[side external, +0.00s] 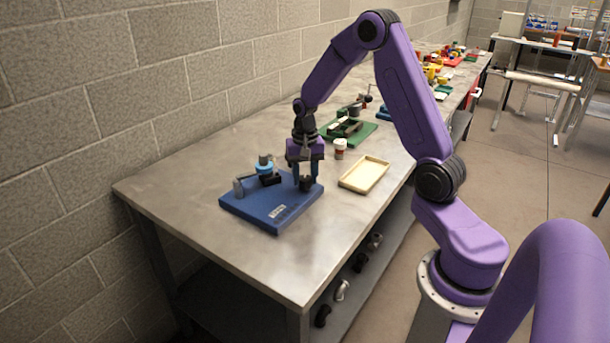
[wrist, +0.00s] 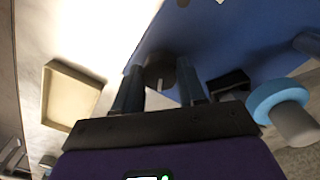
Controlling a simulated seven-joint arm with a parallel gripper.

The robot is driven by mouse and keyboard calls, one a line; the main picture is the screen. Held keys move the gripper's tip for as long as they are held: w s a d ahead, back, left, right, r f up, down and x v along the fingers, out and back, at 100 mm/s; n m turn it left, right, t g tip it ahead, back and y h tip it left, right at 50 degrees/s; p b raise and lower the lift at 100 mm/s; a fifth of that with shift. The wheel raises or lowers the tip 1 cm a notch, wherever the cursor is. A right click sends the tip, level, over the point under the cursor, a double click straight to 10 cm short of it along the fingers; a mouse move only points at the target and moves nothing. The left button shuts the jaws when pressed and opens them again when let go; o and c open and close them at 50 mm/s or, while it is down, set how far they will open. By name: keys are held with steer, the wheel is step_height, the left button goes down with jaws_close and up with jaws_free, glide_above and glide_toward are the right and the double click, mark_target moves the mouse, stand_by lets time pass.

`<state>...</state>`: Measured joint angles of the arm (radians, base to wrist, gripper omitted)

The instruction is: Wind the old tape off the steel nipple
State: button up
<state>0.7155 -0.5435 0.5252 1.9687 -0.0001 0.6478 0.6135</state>
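A blue board (side external: 278,211) lies on the metal bench and carries several small fittings. A dark round piece (side external: 306,184) stands near its right edge. My gripper (side external: 306,181) points down there, with a finger on each side of that piece. In the wrist view the dark round piece (wrist: 160,70) shows between the fingertips of my gripper (wrist: 160,80). Whether the fingers touch it is not clear. A grey cylinder (wrist: 295,125) with a light blue ring (wrist: 278,97) around it stands to the right. I cannot tell which part is the steel nipple, and no loose tape is visible.
A cream tray (side external: 364,175) lies empty to the right of the board. A green board (side external: 356,129) with fittings lies farther back. The bench front is clear.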

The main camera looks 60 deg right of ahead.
steer(key=c, duration=0.4)
steer(key=n, duration=0.4)
steer(key=shift+n, duration=0.3)
steer(key=shift+d+n, duration=0.1)
steer(key=shift+n, duration=2.5)
steer(key=shift+r, duration=0.1)
steer(key=o, duration=1.1)
